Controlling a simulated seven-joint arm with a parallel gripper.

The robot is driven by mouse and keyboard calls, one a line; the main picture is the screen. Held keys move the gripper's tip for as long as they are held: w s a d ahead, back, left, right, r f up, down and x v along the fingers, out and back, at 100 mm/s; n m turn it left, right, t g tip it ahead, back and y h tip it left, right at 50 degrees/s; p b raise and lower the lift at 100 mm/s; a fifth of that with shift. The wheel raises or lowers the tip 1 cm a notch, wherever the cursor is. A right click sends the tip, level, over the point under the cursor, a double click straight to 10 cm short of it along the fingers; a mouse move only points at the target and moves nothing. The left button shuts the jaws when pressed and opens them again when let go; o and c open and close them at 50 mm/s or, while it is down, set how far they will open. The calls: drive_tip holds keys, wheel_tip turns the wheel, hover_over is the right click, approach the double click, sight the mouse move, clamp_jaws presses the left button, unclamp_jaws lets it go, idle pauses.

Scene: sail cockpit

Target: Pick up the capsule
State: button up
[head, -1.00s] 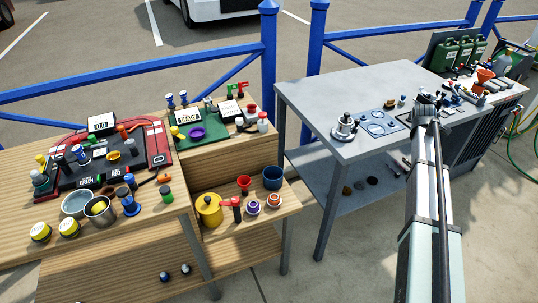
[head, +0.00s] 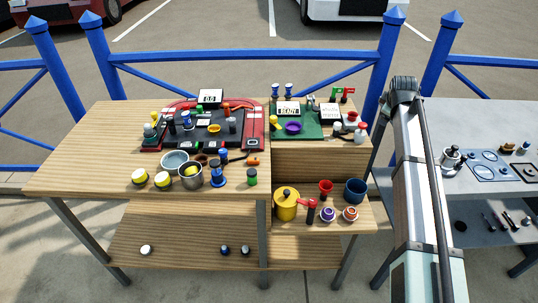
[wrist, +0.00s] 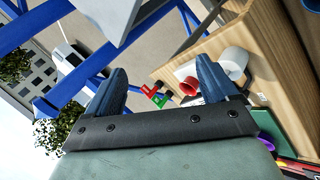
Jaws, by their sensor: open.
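No object is clearly recognisable as the capsule. Two small round capsule-like pieces, one purple-and-white (head: 328,214) and one orange-red-and-white (head: 350,213), sit on the lower wooden step at the right, in the head view. My gripper (wrist: 160,88) is open and empty in the wrist view, its two dark blue fingers wide apart. In the head view my arm rises right of the wooden bench, and the fingers cannot be made out. Neither capsule-like piece can be made out in the wrist view.
A yellow pot (head: 286,204), a red cup (head: 326,187) and a dark blue cup (head: 355,191) crowd that step. The wooden bench (head: 75,175) holds many small items. A grey table (head: 480,196) stands right; a blue fence (head: 240,57) runs behind.

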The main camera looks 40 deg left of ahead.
drive_tip(key=s+a+g+y, duration=0.1)
drive_tip(key=s+a+g, duration=0.1)
drive_tip(key=s+a, duration=1.6)
drive_tip(key=g, duration=0.6)
approach(138, 174)
drive_tip(key=x, duration=0.5)
drive_tip(key=shift+w+a+f, duration=0.1)
drive_tip(key=shift+w+f, duration=0.2)
drive_tip(key=shift+x, duration=2.65)
drive_tip(key=shift+s+r, duration=0.1)
drive_tip(key=shift+s, duration=0.1)
drive_tip(key=shift+c, duration=0.2)
drive_tip(key=c, duration=1.1)
